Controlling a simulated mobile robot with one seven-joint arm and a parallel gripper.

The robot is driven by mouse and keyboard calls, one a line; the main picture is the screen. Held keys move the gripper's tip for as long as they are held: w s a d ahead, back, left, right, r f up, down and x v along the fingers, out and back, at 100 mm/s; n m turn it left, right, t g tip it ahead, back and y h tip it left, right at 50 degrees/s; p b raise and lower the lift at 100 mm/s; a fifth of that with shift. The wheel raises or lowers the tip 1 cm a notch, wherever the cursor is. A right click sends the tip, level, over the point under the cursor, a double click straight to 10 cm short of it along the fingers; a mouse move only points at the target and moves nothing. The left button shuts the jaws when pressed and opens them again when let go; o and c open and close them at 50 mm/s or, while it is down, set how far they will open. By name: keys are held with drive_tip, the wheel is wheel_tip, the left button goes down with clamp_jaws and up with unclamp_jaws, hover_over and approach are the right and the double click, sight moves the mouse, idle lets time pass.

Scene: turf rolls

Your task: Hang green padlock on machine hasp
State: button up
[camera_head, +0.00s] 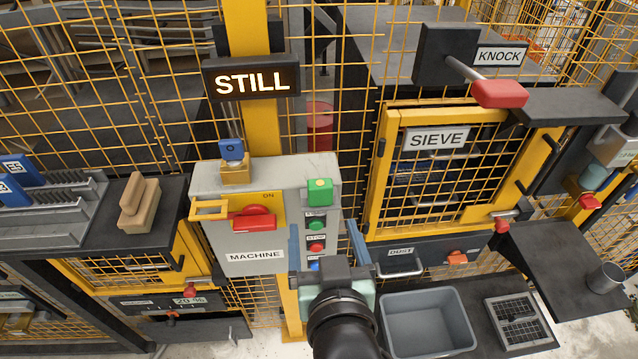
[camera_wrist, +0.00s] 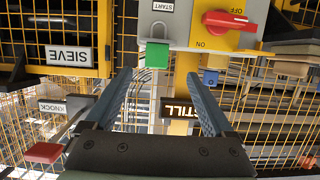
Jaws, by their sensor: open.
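The green padlock (camera_head: 320,190) is at the upper right corner of the grey MACHINE box (camera_head: 205,182). In the wrist view the green padlock (camera_wrist: 157,55) shows at the box's edge, with what looks like a grey shackle beside it. My gripper (camera_head: 323,228) is open and empty in front of the box's button column. In the wrist view my gripper (camera_wrist: 159,75) has its fingertips on either side of the padlock's line, apart from it.
The SIEVE door (camera_head: 437,165) and KNOCK lever (camera_head: 499,93) are at the right. A grey bin (camera_head: 467,337) is at the lower right. A lit STILL sign (camera_head: 251,83) hangs above.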

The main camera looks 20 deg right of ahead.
sight(321, 196)
drive_tip(key=p+x, duration=0.1)
drive_tip(key=x, duration=0.5)
drive_tip(key=shift+w+d, duration=0.1)
drive_tip(key=shift+w+d+p, duration=0.25)
drive_tip(key=shift+w+p, duration=0.3)
drive_tip(key=shift+p, duration=0.1)
drive_tip(key=shift+p+x, duration=0.7)
drive_tip(key=shift+x, duration=1.3)
drive_tip(key=shift+d, duration=0.15)
drive_tip(key=shift+c, duration=0.3)
clamp_jaws()
